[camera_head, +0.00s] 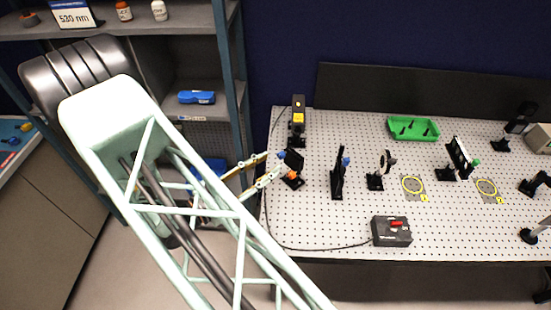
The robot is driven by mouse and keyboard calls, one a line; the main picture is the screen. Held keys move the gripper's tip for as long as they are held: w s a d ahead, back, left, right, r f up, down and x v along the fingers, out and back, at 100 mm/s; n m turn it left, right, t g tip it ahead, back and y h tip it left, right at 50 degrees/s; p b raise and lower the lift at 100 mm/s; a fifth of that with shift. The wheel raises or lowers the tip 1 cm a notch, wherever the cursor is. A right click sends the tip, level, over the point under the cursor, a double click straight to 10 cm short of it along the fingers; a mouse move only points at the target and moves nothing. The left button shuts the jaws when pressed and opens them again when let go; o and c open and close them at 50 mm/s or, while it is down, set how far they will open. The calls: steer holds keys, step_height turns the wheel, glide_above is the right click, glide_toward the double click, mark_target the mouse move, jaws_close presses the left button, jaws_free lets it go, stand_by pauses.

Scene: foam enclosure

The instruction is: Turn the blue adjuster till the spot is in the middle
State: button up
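My gripper (273,163) is at the left edge of the perforated table, with its two tan fingers apart. Its tips are close to a black optic mount (294,161) that has a small blue adjuster (281,155) on its left side. No contact between fingers and adjuster can be made out. A second black mount (338,176) to the right also carries a blue adjuster (346,161). A mount farther right has a green knob (476,161). I cannot make out the light spot in this view.
A laser box (298,103) stands behind the first mount. A ring holder (377,179), yellow-ringed spots (413,184), a green tray (413,129) and a grey box with a red switch (391,231) are on the table (320,232). A shelf rack (226,80) stands left.

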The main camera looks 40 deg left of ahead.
mark_target(279, 157)
steer(key=shift+x, duration=2.1)
steer(key=shift+c, duration=0.5)
steer(key=c, duration=0.7)
